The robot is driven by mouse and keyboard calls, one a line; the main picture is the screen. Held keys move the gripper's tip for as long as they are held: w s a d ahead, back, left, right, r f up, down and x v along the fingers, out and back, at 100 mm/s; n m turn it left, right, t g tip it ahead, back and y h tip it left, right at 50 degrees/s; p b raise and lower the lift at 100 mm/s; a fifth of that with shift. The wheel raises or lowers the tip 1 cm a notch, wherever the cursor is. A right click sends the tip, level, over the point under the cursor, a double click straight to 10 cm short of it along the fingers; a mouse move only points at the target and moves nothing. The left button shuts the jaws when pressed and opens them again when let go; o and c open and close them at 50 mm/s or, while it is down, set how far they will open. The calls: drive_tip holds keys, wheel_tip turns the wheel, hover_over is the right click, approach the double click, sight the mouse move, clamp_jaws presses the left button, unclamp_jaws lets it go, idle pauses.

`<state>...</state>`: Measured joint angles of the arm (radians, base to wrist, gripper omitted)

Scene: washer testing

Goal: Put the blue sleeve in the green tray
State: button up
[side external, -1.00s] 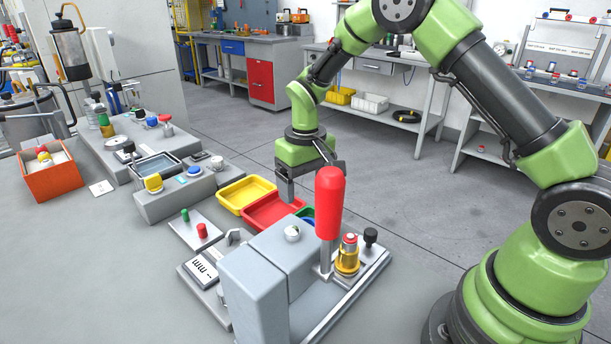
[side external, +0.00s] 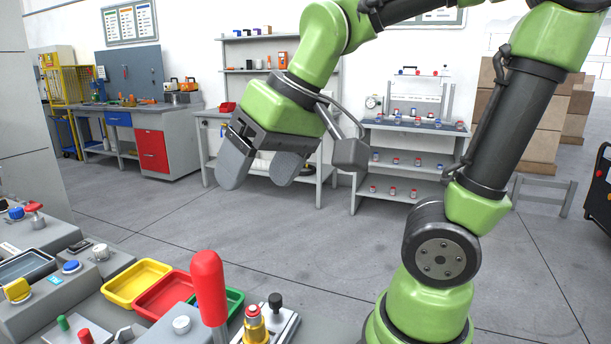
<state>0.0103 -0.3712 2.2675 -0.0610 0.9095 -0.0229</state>
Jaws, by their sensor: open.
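My gripper (side external: 261,178) is high in the middle of the side view, tilted, with its two grey fingers apart and nothing between them. The green tray (side external: 236,302) is low in the view, right of the red tray and partly hidden behind the red lever handle. I cannot pick out the blue sleeve for sure. A blue round cap (side external: 71,267) sits on a grey block at the lower left, but I cannot tell whether it is a sleeve or a button.
The yellow tray (side external: 137,284) and red tray (side external: 166,297) lie beside the green one. The tall red lever handle (side external: 209,287) stands up in front. A brass fitting (side external: 254,327) with a red top and a black knob (side external: 275,303) are to its right. Air around my gripper is clear.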

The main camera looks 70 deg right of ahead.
drive_tip(key=s+t, duration=0.1)
drive_tip(key=s, duration=0.5)
drive_tip(key=shift+a+t+y, duration=0.3)
drive_tip(key=shift+a+t, duration=0.1)
drive_tip(key=shift+a, duration=0.05)
idle(0.6)
